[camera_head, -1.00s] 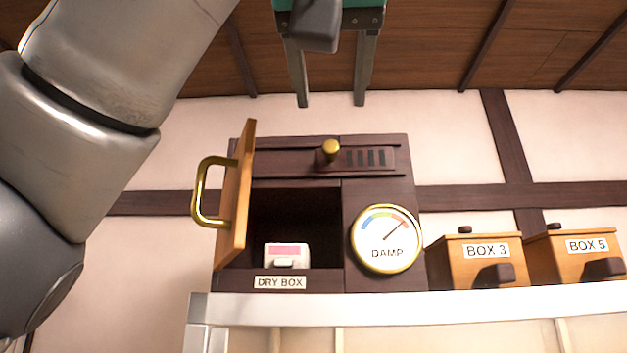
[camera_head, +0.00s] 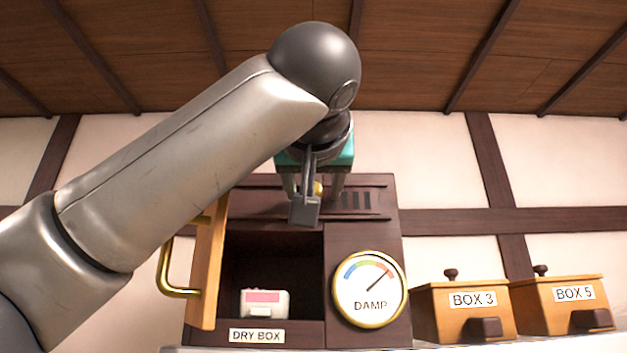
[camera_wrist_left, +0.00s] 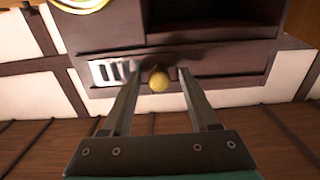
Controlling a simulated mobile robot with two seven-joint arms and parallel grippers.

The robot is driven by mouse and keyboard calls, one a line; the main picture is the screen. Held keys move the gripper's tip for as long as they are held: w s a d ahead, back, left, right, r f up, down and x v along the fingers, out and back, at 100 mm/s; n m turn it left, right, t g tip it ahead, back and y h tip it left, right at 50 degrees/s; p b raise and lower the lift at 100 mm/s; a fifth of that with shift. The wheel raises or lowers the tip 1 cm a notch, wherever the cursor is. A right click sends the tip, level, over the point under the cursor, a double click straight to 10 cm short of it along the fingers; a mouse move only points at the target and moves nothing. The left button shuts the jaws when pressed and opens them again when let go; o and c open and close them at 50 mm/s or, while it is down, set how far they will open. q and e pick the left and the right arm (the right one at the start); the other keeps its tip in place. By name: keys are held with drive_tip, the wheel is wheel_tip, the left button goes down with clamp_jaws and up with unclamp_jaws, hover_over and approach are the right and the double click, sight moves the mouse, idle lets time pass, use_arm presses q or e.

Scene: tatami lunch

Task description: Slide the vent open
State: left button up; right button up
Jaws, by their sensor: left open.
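The dark wooden dry box has a vent strip along its top, with a brass knob (camera_head: 318,188) to the left of dark slots (camera_head: 356,199). In the left wrist view the knob (camera_wrist_left: 159,82) sits between my fingertips, and the slots (camera_wrist_left: 112,71) look pale there. My left gripper (camera_head: 314,186) is in front of the vent strip, partly hidden by its own wrist; it also shows in the left wrist view (camera_wrist_left: 157,73). It is open, with a finger on each side of the knob and gaps visible. My right gripper is not in view.
The box's wooden door (camera_head: 208,265) with a brass handle (camera_head: 170,275) stands open at left. A small white device (camera_head: 265,303) sits inside. A DAMP dial (camera_head: 369,289) is on the front. BOX 3 (camera_head: 460,318) and BOX 5 (camera_head: 558,312) stand to the right.

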use_arm(q)
drive_tip(key=shift+w, duration=0.4)
clamp_jaws()
drive_tip(key=shift+a, duration=0.1)
idle(1.2)
